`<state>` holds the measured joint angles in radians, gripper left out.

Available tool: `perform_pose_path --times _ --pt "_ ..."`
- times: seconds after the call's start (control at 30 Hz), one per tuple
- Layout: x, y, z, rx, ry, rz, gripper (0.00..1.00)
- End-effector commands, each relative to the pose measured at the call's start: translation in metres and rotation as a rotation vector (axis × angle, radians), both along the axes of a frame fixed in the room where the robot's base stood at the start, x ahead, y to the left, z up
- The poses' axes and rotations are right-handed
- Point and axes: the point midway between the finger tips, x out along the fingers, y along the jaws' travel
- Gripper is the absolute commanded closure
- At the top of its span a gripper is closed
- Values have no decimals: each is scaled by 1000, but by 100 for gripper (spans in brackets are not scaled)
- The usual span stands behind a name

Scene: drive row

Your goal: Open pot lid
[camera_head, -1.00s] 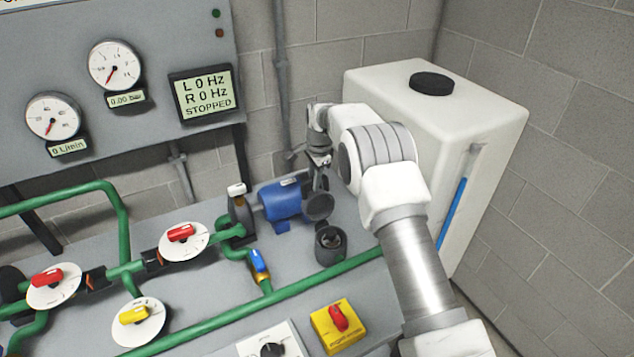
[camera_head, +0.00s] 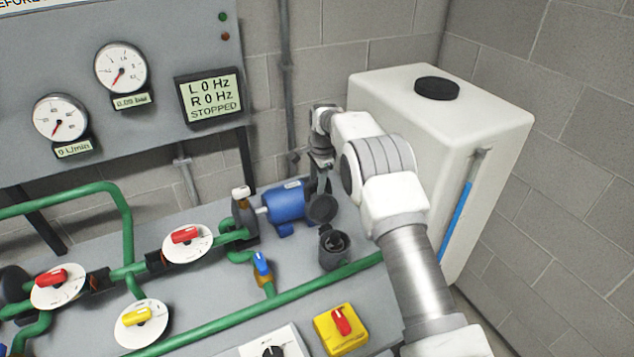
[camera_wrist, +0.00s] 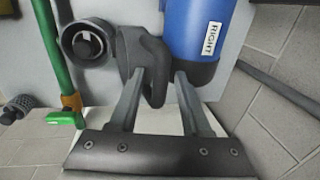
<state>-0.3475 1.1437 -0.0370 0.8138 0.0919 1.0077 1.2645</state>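The pot (camera_head: 334,252) is a small dark grey cup on the bench, and its open top shows. Its dark round lid (camera_head: 322,209) stands raised on the pot's far side, beside the blue motor. In the wrist view the pot (camera_wrist: 88,42) is at the upper left, and the lid (camera_wrist: 128,50) shows nearly edge-on, with a curved loop on its right side. My gripper (camera_wrist: 158,78) is open there, its two fingers on either side of the loop with gaps visible. In the head view my gripper (camera_head: 322,178) is partly hidden beside the lid.
The blue motor (camera_head: 286,202) is close to my gripper, marked RIGHT in the wrist view. Green pipes (camera_head: 225,323) with valves cross the bench. A blue-handled valve (camera_head: 262,264) and a yellow switch box (camera_head: 341,329) are nearby. A white tank (camera_head: 480,130) stands at the right.

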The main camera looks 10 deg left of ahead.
Motion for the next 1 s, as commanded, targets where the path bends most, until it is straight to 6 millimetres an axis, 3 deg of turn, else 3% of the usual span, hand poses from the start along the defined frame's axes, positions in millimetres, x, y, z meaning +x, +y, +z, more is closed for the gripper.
perform_pose_path --times 0.2,0.37,1.0 --pt "-2 -1 -4 -3 9 -1 48" --pt "-4 -2 9 -3 8 -1 48" --pt "-23 -15 151 1 -1 0 48"
